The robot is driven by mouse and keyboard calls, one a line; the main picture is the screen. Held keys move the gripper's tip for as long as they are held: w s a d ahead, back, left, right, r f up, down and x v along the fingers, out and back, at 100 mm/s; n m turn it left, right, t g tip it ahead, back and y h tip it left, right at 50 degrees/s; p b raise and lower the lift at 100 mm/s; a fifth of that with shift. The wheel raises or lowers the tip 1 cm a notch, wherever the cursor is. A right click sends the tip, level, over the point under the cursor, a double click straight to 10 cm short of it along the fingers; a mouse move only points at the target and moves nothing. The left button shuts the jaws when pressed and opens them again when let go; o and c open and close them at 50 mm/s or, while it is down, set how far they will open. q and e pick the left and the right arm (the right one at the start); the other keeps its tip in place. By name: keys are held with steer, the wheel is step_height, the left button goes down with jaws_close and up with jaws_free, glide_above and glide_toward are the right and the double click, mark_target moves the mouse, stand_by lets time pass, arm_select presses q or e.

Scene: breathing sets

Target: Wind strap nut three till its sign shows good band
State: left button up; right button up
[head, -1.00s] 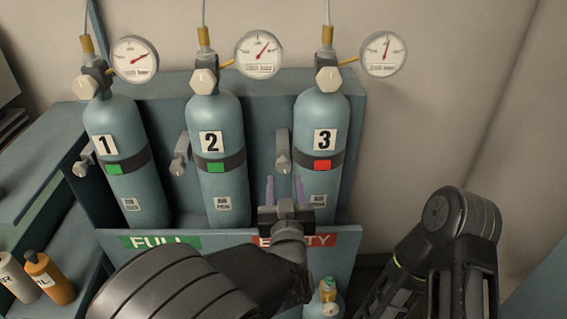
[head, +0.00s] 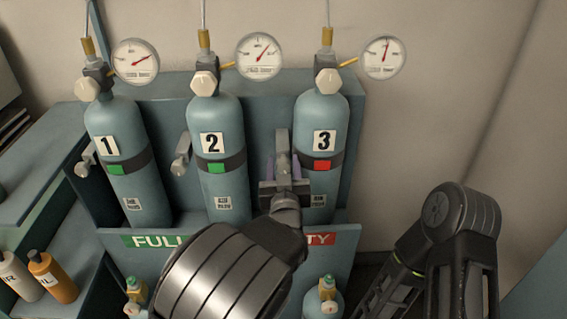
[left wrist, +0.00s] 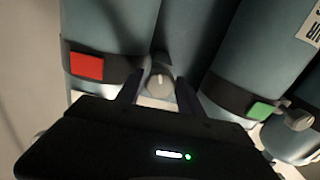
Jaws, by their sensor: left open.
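Cylinder three (head: 321,118) stands at the right of the rack, held by a dark strap with a red sign (head: 322,165). The red sign also shows in the left wrist view (left wrist: 87,66). Its grey strap nut (head: 282,148) sits at the left of that cylinder; in the left wrist view the nut (left wrist: 160,82) lies between my fingers. My left gripper (head: 283,170) is open around the nut, a finger on each side; I cannot tell whether they touch it. My right gripper is not in view.
Cylinders one (head: 126,120) and two (head: 215,120) stand to the left with green signs. Gauges hang above each cylinder. The rack's front panel (head: 240,262) is below my left gripper. Bottles (head: 52,277) stand at lower left.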

arm_select(q)
steer(key=shift+c, duration=0.3)
jaws_close()
steer(key=shift+m, duration=0.4)
steer(key=m, duration=0.4)
steer(key=shift+d+p, duration=0.1)
steer(key=shift+p, duration=0.2)
steer(key=shift+m+p, duration=0.35)
steer(key=shift+m, duration=1.35)
steer(key=shift+f, duration=0.1)
steer(key=shift+o, duration=0.3)
jaws_free()
